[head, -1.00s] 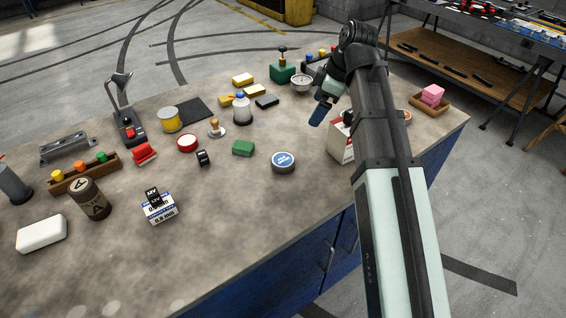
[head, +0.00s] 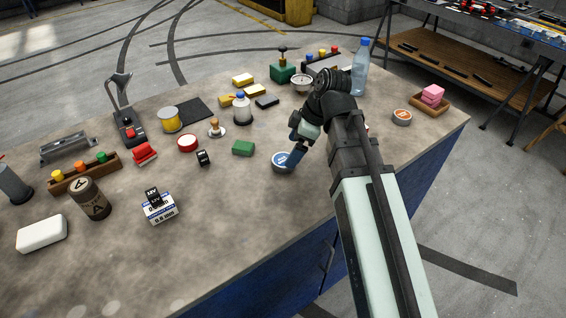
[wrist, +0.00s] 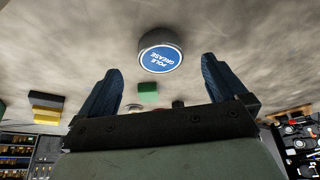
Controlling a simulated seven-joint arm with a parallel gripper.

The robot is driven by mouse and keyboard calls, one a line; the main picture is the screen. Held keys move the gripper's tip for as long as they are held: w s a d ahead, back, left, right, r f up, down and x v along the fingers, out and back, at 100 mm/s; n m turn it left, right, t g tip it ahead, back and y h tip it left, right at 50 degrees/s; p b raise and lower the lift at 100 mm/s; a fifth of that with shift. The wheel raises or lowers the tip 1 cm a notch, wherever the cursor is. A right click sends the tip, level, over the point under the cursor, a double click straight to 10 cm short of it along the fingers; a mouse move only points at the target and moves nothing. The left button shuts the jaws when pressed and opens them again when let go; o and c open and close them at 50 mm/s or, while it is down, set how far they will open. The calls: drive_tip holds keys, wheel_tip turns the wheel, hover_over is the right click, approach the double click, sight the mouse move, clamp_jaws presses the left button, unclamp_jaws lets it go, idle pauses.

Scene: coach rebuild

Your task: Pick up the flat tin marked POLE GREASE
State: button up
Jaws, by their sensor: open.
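The flat round tin has a blue lid reading POLE GREASE and a dark side; it lies on the worktop in the wrist view (wrist: 160,52). In the head view the tin (head: 279,163) is partly hidden behind my gripper (head: 292,160). In the wrist view my gripper (wrist: 158,88) is open and empty, its two blue fingers apart. The tin appears beyond the fingertips, roughly centred between them. The fingers do not close on it, and I cannot tell the exact gap.
A green block (head: 243,148) lies left of the tin. A red-rimmed round tin (head: 187,143) and a small black stamp (head: 203,157) are farther left. A clear bottle (head: 360,70) stands behind my arm. The worktop (head: 235,215) in front of the tin is bare.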

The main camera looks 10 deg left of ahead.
sight(278, 160)
drive_tip(key=shift+x, duration=2.75)
drive_tip(key=shift+c, duration=0.3)
drive_tip(key=c, duration=1.1)
drive_tip(key=shift+r, duration=0.15)
